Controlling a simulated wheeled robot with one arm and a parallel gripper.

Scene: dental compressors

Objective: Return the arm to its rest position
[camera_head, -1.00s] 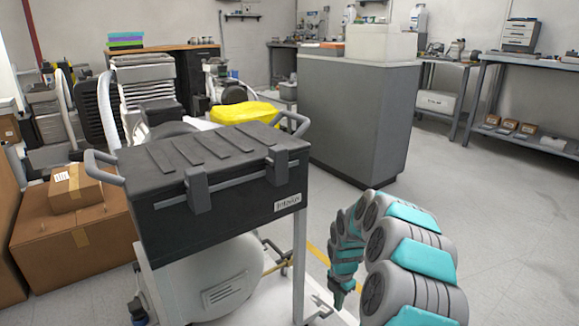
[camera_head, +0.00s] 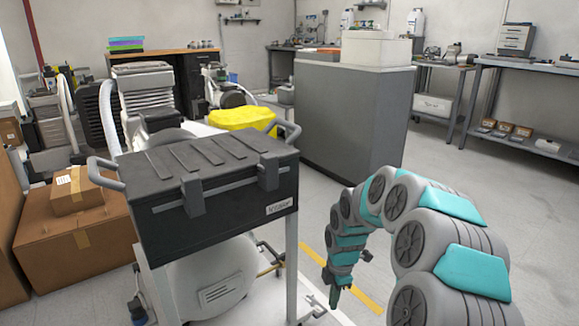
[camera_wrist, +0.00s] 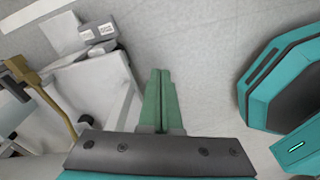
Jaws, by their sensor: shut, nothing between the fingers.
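My gripper (camera_head: 335,296) hangs at the end of my grey and teal arm, pointing down, right of the compressor cart. In the wrist view my gripper's two green fingers (camera_wrist: 158,100) lie side by side, shut, with nothing between them. Below them the wrist view shows grey floor and, to the left, part of the compressor's frame and fittings (camera_wrist: 85,85). My arm curves from the lower right of the head view up and over to the gripper.
The compressor cart with a black toolbox (camera_head: 220,190) on top stands left of my gripper. A grey cabinet (camera_head: 350,115) stands behind. Cardboard boxes (camera_head: 75,225) are at the left. A workbench (camera_head: 520,70) stands at the far right. Floor between is open.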

